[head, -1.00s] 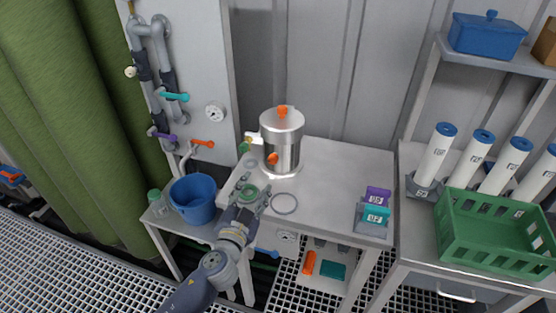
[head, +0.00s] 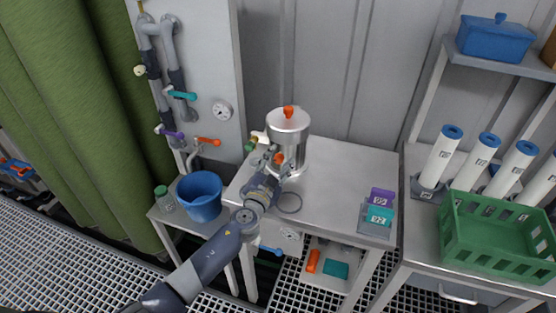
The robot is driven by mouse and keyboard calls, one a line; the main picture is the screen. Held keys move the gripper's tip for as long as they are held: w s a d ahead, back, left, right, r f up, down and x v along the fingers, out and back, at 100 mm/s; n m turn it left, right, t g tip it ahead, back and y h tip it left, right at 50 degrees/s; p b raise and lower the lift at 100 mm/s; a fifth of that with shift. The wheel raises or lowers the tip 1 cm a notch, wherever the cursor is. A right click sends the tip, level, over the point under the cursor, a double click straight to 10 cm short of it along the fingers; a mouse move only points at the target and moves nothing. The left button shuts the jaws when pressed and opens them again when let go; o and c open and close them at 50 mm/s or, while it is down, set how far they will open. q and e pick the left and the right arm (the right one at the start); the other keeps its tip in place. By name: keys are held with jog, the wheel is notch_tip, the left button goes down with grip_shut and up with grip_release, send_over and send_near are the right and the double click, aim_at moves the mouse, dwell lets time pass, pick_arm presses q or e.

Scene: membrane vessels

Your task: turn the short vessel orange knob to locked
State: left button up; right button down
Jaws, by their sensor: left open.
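The short metal vessel (head: 292,147) stands upright on the grey table, with an orange knob (head: 288,111) on top of its lid. A second orange knob (head: 279,158) sits low on the vessel's front left side. My left gripper (head: 274,166) is open, right at this lower knob. Its fingers partly cover the knob's surroundings, and I cannot tell whether they touch it. My right gripper is not in view.
Purple and teal labelled blocks (head: 380,214) stand at the table's right corner. A blue bucket (head: 200,197) is at the left. A green crate (head: 497,232) and white cylinders are at the right.

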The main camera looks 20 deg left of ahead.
pick_arm(q)
jog(key=shift+w, duration=0.2)
grip_shut()
